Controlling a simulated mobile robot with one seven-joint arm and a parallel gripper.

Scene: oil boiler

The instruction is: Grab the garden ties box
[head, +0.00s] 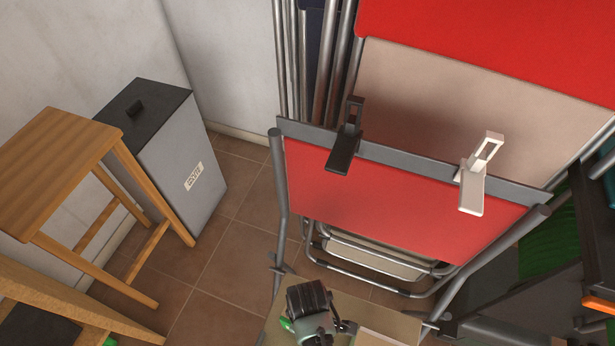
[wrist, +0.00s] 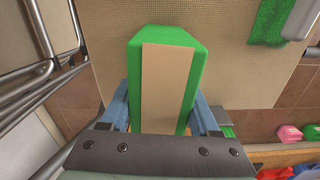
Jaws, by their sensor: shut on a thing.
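In the wrist view a green box (wrist: 190,50) with a plain tan panel (wrist: 167,85) on its near face stands out between the blue fingers of my gripper (wrist: 163,112). I take it as the garden ties box, though no lettering can be read. The fingers press on its left and right sides, so the gripper is shut on it. Its lower end is hidden behind my dark wrist part. In the head view my wrist shows at the bottom centre, and the fingers cannot be made out there.
A tan board (wrist: 110,40) lies behind the box, with metal tubes (wrist: 45,70) at left. In the head view red folding chairs (head: 390,200) stand ahead, with a wooden stool (head: 55,155) and grey bin (head: 180,150) at left.

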